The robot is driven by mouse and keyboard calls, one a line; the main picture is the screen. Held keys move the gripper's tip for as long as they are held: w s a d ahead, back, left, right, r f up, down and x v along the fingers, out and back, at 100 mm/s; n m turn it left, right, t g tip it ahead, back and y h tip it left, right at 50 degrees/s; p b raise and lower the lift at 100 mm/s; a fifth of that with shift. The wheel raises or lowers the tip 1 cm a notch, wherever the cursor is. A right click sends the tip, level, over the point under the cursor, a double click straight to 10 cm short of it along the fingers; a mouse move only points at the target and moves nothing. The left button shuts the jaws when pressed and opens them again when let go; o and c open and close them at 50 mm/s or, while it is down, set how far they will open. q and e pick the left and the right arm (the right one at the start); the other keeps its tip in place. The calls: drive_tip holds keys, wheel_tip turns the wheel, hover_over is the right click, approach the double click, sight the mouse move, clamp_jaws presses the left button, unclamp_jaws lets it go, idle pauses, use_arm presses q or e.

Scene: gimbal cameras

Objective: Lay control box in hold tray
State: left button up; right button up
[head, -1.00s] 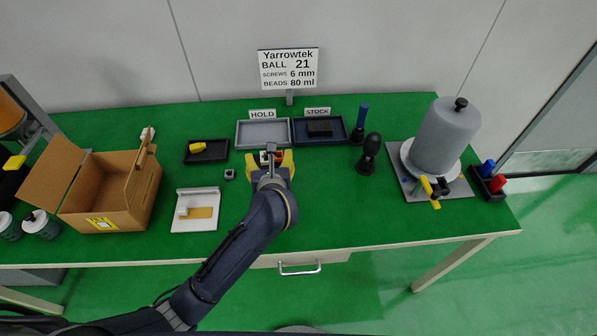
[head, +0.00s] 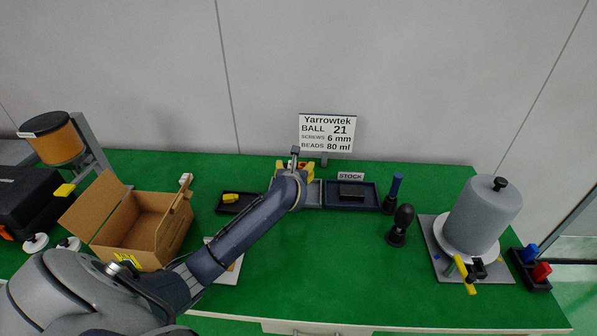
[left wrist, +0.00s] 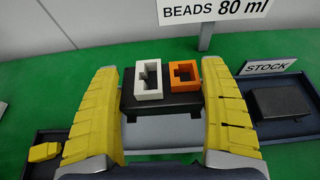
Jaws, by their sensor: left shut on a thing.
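My left gripper (head: 295,168) is over the hold tray (head: 313,196) and mostly covers it in the head view. In the left wrist view its yellow fingers (left wrist: 160,82) are shut on the control box (left wrist: 162,106), a dark box with a white frame-like part (left wrist: 148,92) and an orange one (left wrist: 184,86) on top. Grey tray surface (left wrist: 165,134) shows below and nearer than the box. I cannot tell whether the box touches the tray. My right gripper is not in view.
The stock tray (head: 371,206) with a dark block (head: 351,191) lies directly right. A small dark tray with a yellow piece (head: 231,198) is at left, near an open carton (head: 135,230). A black-knobbed stand (head: 400,225) and a grey cylinder (head: 480,215) stand right.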

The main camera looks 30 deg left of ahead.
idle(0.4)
use_arm(q)
drive_tip(key=shift+f, duration=3.85)
drive_tip(key=shift+f, duration=0.6)
drive_tip(key=o, duration=1.3)
drive_tip(key=shift+o, duration=0.2)
drive_tip(key=shift+s, duration=0.15)
drive_tip(key=v, duration=1.1)
drive_tip(key=shift+s+d+r, duration=0.15)
drive_tip(key=shift+r, duration=0.05)
drive_tip(key=shift+s+d+r, duration=0.1)
drive_tip(key=shift+s, duration=0.1)
